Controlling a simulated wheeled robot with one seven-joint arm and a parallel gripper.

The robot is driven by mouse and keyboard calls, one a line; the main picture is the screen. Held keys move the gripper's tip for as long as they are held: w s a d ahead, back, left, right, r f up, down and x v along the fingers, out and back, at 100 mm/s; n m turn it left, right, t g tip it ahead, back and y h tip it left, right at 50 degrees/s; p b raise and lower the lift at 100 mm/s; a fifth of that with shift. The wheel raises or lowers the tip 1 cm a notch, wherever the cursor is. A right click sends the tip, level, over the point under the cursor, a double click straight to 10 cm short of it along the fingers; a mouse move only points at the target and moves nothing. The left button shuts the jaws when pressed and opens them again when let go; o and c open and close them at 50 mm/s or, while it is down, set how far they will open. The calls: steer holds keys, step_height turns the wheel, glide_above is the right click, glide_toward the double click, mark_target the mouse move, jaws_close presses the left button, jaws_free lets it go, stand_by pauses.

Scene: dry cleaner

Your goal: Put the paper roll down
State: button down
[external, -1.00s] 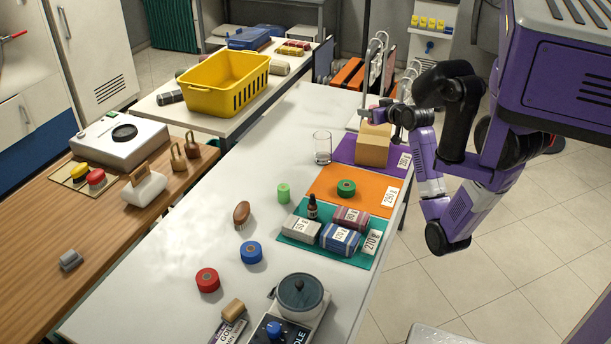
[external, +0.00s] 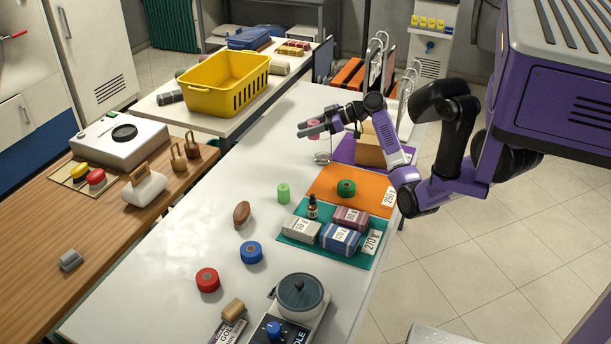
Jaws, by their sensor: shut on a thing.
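My gripper (external: 312,130) is shut on a small pink roll (external: 314,124), which I take to be the paper roll. It holds the roll above the white table (external: 180,265), left of the purple mat (external: 343,150). My fingers point left and partly hide the roll. A clear glass (external: 322,158) stands on the table below my gripper and is partly covered by it in this view. The exact height of the roll over the table cannot be told.
A cardboard box (external: 369,151) stands on the purple mat, behind my arm. An orange mat (external: 325,182) holds a green roll (external: 346,188). The table left of the glass is clear.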

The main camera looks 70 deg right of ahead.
mark_target(306, 176)
step_height(306, 176, down, 16)
steer(key=shift+r, duration=0.1)
stand_by(0.4)
steer(key=shift+f+b, duration=0.45)
steer(key=c, duration=0.9)
jaws_free()
steer(key=shift+r, duration=0.15)
steer(key=shift+r+p, duration=0.6)
steer(key=shift+p, duration=0.35)
steer(key=b+v, duration=0.1)
steer(key=v, duration=1.1)
steer(key=shift+f, duration=0.2)
